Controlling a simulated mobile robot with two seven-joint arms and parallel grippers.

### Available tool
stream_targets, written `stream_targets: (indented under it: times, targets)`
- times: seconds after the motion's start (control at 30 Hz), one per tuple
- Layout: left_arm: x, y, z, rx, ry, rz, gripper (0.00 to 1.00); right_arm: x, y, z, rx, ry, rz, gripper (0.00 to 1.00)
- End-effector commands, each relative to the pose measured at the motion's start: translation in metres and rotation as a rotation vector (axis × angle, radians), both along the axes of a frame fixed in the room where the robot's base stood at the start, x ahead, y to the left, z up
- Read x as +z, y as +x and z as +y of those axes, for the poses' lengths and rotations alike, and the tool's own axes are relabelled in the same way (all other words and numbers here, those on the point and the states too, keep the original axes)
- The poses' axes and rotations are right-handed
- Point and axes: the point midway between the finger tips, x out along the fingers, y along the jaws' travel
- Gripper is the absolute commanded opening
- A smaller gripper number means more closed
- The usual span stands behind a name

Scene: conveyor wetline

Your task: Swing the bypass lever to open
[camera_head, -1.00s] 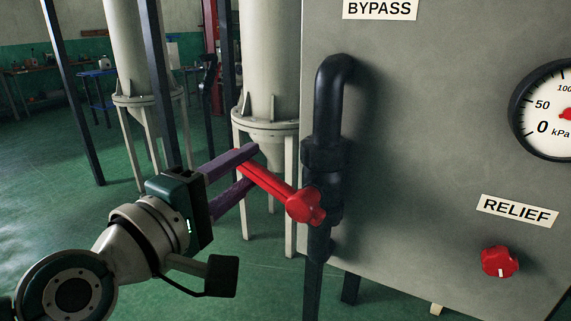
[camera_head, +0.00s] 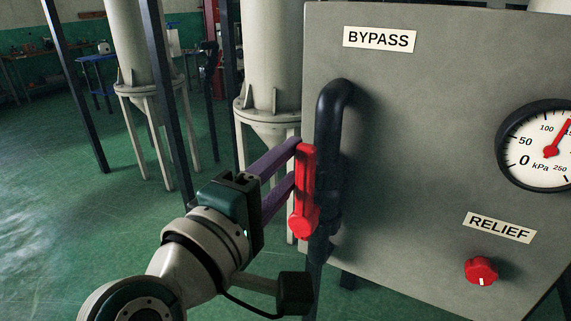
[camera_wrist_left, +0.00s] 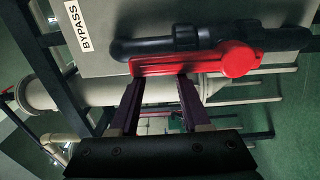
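The red bypass lever (camera_head: 305,185) stands nearly upright alongside the black pipe (camera_head: 328,150) on the grey panel, below the BYPASS label (camera_head: 379,39). Its round hub is at the bottom. My left gripper (camera_head: 290,163) is at the lever's left side, its two purple fingers spread apart, one above the other, with their tips at the lever's arm. In the left wrist view the lever (camera_wrist_left: 180,64) lies across the fingertips, and the left gripper (camera_wrist_left: 159,82) has nothing clamped between its fingers. Whether both tips touch it I cannot tell. My right gripper is out of view.
The grey panel (camera_head: 420,130) also carries a pressure gauge (camera_head: 549,148), its needle past 100, and a red RELIEF knob (camera_head: 481,271). A pale vessel on legs (camera_head: 268,120) stands behind the left gripper. Green floor (camera_head: 60,230) is open at the left.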

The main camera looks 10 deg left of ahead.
Motion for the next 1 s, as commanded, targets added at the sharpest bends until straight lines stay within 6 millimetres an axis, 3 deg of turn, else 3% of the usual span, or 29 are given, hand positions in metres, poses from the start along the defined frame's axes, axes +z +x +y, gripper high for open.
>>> stream_targets:
  times: [0.03,0.23,0.8,1.0]
  targets:
    - [-0.007,-0.005,-0.008,-0.023,0.001,0.022,0.59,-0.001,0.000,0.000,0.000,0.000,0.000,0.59]
    - [-0.007,-0.007,-0.007,-0.023,0.003,0.021,0.59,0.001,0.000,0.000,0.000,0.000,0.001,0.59]
    - [-0.004,-0.062,0.014,-0.018,0.007,0.010,0.59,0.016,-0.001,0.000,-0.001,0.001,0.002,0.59]
    - [-0.004,-0.069,0.018,-0.016,0.007,0.008,0.59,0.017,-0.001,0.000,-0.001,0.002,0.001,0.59]
